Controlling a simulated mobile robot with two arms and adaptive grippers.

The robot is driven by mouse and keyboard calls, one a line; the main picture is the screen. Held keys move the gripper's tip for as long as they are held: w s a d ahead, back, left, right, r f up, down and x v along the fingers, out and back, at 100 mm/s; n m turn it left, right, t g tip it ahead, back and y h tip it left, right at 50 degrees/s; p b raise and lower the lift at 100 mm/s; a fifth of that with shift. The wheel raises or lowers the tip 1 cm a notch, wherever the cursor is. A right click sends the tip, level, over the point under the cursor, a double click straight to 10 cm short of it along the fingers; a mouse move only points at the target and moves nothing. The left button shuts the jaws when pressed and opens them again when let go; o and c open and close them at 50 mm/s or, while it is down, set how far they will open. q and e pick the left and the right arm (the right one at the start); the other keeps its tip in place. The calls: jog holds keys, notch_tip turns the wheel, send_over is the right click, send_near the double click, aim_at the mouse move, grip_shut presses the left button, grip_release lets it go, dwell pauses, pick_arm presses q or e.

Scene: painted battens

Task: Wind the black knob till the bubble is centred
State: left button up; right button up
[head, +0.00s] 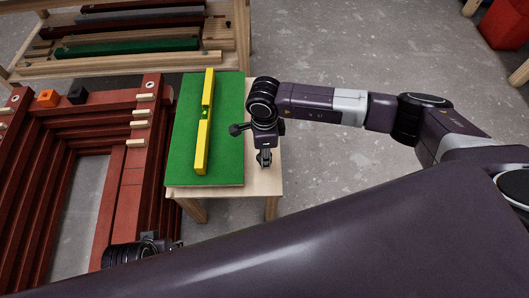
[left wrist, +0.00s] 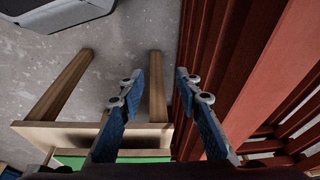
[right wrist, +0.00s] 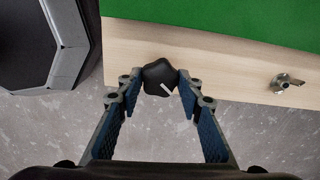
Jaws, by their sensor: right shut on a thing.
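The black knob (right wrist: 159,77) is lobed, with a white mark on it, and sits at the edge of the pale wooden bench. My right gripper (right wrist: 156,83) is shut on it, one finger on each side. In the head view my right gripper (head: 264,160) points down at the bench's right side and the knob cannot be made out. The yellow level (head: 202,145) lies lengthwise on the green board (head: 226,150). Its greenish vial (head: 205,112) shows midway; the bubble is too small to tell. My left gripper (left wrist: 160,88) is open and empty, low beside the bench.
A metal wing fitting (right wrist: 287,82) stands on the bench edge (right wrist: 225,60). Red-brown battens (head: 120,215) are stacked left of the bench, with orange (head: 47,97) and black blocks (head: 78,93) on top. A rack of painted battens (head: 130,46) stands behind.

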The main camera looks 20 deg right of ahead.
jog(key=shift+m, duration=1.1)
pick_arm(q)
jog(key=shift+x, duration=1)
pick_arm(e)
jog(key=shift+m, duration=0.7)
pick_arm(q)
jog(key=shift+s+d+f, duration=0.1)
jog(key=shift+d, duration=0.05)
pick_arm(e)
jog(key=o, duration=1.2)
jog(key=shift+c, duration=0.2)
pick_arm(q)
jog(key=shift+s, duration=0.1)
pick_arm(e)
notch_tip(320, 180, up, 12)
